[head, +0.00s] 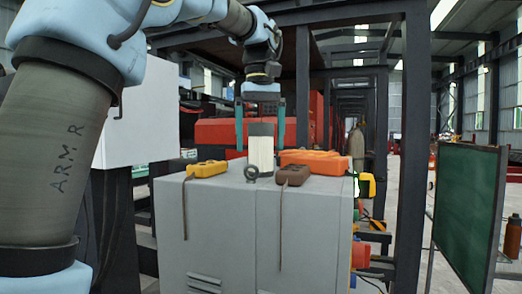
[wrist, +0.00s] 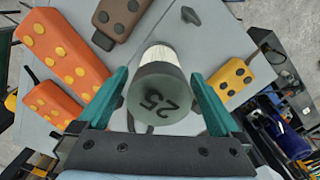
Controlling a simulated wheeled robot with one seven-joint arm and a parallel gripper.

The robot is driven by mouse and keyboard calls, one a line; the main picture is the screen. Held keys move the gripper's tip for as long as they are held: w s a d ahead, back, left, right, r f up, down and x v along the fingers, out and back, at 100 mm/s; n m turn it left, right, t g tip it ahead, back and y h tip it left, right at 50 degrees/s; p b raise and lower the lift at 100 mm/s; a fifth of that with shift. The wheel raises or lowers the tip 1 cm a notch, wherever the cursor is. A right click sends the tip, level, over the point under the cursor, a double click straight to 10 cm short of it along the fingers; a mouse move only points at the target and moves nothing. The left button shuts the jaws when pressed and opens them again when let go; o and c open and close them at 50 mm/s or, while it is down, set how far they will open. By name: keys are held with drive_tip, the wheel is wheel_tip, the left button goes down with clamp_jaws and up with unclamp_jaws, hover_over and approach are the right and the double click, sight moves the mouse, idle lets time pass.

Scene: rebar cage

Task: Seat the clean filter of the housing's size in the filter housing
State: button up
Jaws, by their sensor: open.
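A filter with white pleats (head: 261,154) and a dark grey-green end cap stands upright on top of a grey cabinet (head: 215,225). In the wrist view the filter's cap (wrist: 157,100) faces me and carries a number that seems to read 25, upside down. My gripper (head: 260,145) points down over the filter, its teal fingers apart on either side of it. In the wrist view my gripper (wrist: 160,74) is open around the filter, with a gap showing at each side. I cannot make out the filter housing in either view.
A yellow pendant (head: 206,169), a brown pendant (head: 292,175) and orange pendants (head: 315,161) lie around the filter. Dark steel posts (head: 412,140) frame the cabinet. A green board (head: 468,210) stands at right.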

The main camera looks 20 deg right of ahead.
sight(261, 154)
drive_tip(key=shift+f, duration=1.8)
clamp_jaws()
drive_tip(key=shift+r, duration=0.15)
